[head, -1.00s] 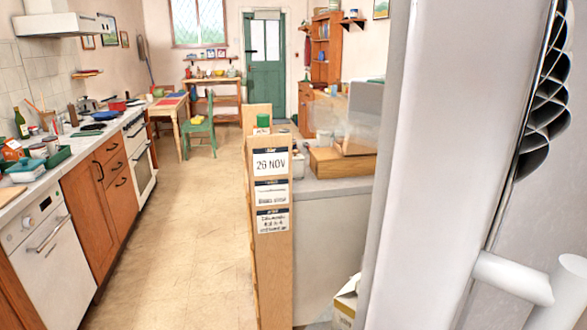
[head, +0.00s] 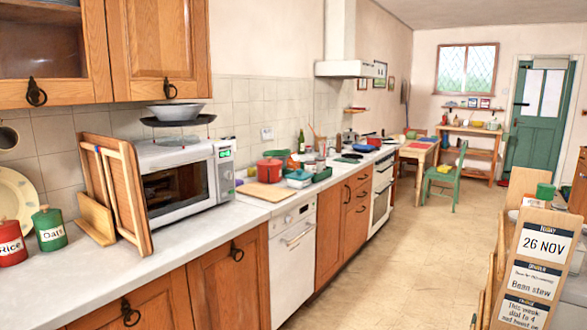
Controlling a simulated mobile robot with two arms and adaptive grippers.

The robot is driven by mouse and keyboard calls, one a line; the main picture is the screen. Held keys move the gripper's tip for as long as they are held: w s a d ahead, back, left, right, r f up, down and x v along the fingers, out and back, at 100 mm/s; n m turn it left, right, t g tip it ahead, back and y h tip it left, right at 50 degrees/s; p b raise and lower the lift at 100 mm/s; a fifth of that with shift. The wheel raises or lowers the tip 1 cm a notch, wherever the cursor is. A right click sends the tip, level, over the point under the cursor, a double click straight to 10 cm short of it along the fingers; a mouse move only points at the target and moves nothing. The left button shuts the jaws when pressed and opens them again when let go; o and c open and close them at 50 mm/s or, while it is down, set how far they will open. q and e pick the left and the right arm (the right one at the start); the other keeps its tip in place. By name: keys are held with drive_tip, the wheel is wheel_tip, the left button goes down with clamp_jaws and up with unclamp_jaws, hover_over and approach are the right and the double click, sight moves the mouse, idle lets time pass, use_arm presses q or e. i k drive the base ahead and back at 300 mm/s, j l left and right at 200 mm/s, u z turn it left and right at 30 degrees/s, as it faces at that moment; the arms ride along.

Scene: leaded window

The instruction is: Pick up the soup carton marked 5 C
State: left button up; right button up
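I cannot make out a soup carton marked 5 C in the head view. Small items stand on the far part of the left counter, but they are too small to read. Neither of my grippers shows in the head view.
A long counter (head: 120,286) runs along the left with a microwave (head: 180,183), a red tin (head: 12,243), a green tin (head: 49,229) and a red pot (head: 270,170). A notice board (head: 537,262) stands at the right. The floor (head: 408,262) between is clear. A green chair (head: 441,178) stands farther back.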

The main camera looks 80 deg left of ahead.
sight(292, 163)
drive_tip(key=k+j+z, duration=0.1)
drive_tip(key=j+z, duration=0.25)
drive_tip(key=k+j+z, duration=0.15)
drive_tip(key=j+z, duration=0.45)
drive_tip(key=z, duration=0.25)
drive_tip(key=k+j+z, duration=0.1)
drive_tip(key=z, duration=0.4)
drive_tip(key=k+j+z, duration=0.1)
drive_tip(key=z, duration=0.35)
drive_tip(key=k+j+z, duration=0.1)
drive_tip(key=z, duration=0.4)
drive_tip(key=k+j+z, duration=0.15)
drive_tip(key=z, duration=0.3)
drive_tip(key=k+j+z, duration=0.25)
drive_tip(key=z, duration=0.2)
drive_tip(key=k+j+z, duration=0.1)
drive_tip(key=k+z, duration=1.3)
drive_tip(key=k+l+z, duration=0.2)
drive_tip(key=z, duration=0.25)
drive_tip(key=k+l+z, duration=0.75)
drive_tip(key=z, duration=0.25)
